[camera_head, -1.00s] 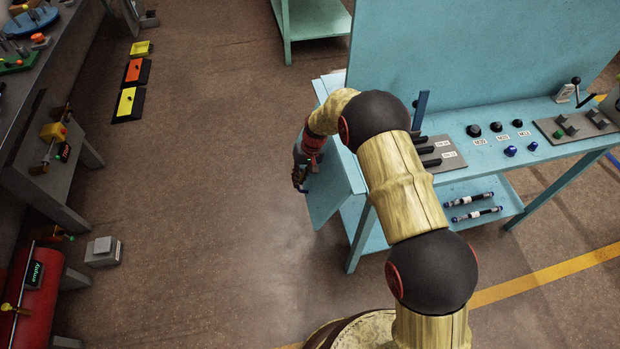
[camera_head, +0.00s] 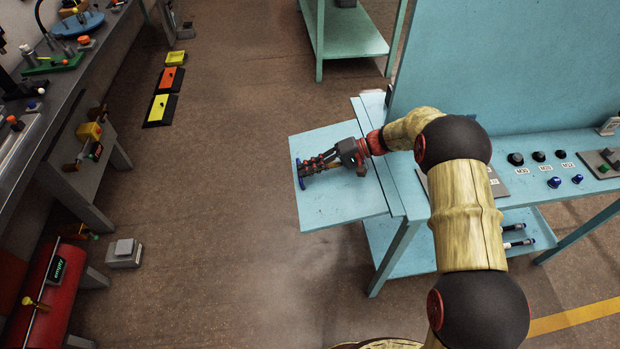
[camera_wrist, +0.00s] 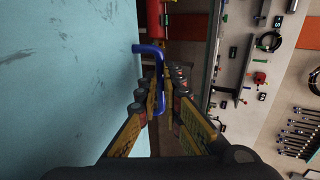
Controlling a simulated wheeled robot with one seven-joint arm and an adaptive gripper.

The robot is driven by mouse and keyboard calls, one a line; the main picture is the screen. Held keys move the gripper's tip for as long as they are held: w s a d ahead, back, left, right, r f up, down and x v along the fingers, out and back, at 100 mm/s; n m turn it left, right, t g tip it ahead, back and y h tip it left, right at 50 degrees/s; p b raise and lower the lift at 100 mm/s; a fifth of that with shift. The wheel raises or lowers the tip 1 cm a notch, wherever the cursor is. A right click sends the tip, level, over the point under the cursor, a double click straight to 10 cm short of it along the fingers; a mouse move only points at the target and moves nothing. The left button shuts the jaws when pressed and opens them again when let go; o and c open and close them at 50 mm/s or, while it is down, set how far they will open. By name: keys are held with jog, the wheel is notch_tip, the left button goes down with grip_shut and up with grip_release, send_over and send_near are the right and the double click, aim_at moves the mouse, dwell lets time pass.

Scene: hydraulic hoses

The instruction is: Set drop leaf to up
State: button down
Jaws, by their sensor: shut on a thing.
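The drop leaf (camera_head: 337,205) is a light blue panel on the left end of the blue workbench (camera_head: 405,225). It now lies about level with the bench top. Its blue handle (camera_head: 301,174) is at the leaf's outer left edge. My gripper (camera_head: 306,167) reaches over the leaf from the bench side. In the wrist view the leaf (camera_wrist: 65,75) fills the left side. My gripper (camera_wrist: 165,95) is shut on the blue handle (camera_wrist: 158,62) there, with the fingers on either side of its bar. Part of the bench top is hidden behind my arm.
The bench carries knobs (camera_head: 540,156) and an upright blue back panel (camera_head: 500,70). A grey side bench (camera_head: 75,120) with tools, a red cylinder (camera_head: 60,290) and a small grey box (camera_head: 124,252) stand left. Open floor lies between them and the leaf.

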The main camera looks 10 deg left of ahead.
notch_tip(320, 180, up, 3)
jog(key=shift+p, duration=0.3)
jog(key=c, duration=2.4)
grip_release()
jog(key=shift+a+f, duration=0.1)
jog(key=shift+f, duration=0.15)
jog(key=o, duration=0.5)
jog(key=v, duration=1.2)
